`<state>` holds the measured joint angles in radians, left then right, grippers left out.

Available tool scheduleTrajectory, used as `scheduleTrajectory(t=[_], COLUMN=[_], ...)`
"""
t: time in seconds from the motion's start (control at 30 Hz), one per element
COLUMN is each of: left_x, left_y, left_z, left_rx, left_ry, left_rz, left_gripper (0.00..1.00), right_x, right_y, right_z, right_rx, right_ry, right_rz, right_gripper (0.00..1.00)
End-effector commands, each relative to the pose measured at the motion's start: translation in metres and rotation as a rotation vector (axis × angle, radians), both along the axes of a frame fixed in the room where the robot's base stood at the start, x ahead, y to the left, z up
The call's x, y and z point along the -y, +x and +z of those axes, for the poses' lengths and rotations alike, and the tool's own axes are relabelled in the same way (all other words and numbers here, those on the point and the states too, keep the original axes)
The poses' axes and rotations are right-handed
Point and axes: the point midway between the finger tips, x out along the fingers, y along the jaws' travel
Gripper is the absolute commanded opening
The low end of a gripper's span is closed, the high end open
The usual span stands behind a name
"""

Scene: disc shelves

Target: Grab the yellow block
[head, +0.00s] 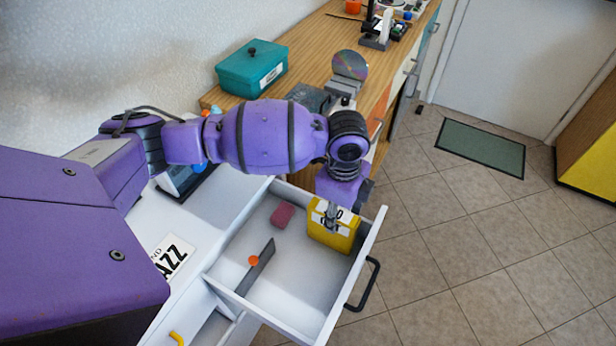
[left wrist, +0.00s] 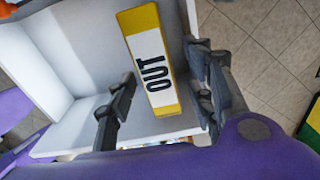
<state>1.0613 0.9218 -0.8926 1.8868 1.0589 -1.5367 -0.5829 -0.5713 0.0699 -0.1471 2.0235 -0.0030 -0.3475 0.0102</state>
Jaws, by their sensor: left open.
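The yellow block (head: 340,240) stands in the right corner of the open white drawer (head: 285,295). In the left wrist view the two dark fingers (left wrist: 162,84) are apart, one on each side of the block. I cannot tell whether either finger touches it. My right gripper is not in view.
A reddish block (head: 283,215) and a dark divider (head: 263,264) with an orange spot are also in the drawer. The drawer front has a black handle (head: 364,284). A teal box (head: 251,68) and a disc (head: 350,65) stand on the wooden counter.

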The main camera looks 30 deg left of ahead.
Motion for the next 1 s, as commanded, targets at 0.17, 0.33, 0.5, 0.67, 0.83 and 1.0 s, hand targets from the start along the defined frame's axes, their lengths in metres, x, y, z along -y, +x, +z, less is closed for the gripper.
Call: scheduleTrajectory(t=[0.17, 0.33, 0.5, 0.67, 0.83, 1.0], left_x=[-0.015, -0.014, -0.013, -0.011, -0.011, -0.011], left_y=[0.001, 0.002, 0.001, 0.0, 0.001, 0.001], left_z=[-0.017, -0.035, -0.049, -0.075, -0.087, -0.086], left_rx=[-0.007, -0.006, -0.005, -0.005, -0.003, -0.002], left_ry=[0.027, 0.027, 0.027, 0.027, 0.026, 0.026], left_rz=[0.046, 0.045, 0.044, 0.045, 0.044, 0.044], left_gripper=[0.48, 0.48, 0.48, 0.48, 0.48, 0.46], right_x=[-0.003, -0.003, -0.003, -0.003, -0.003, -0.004], right_y=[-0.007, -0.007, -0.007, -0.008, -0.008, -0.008], right_z=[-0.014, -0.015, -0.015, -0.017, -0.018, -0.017], right_rx=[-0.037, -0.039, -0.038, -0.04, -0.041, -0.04], right_ry=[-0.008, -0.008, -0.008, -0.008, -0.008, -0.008], right_rz=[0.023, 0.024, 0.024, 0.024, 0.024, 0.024], right_gripper=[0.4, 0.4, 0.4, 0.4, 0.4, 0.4])
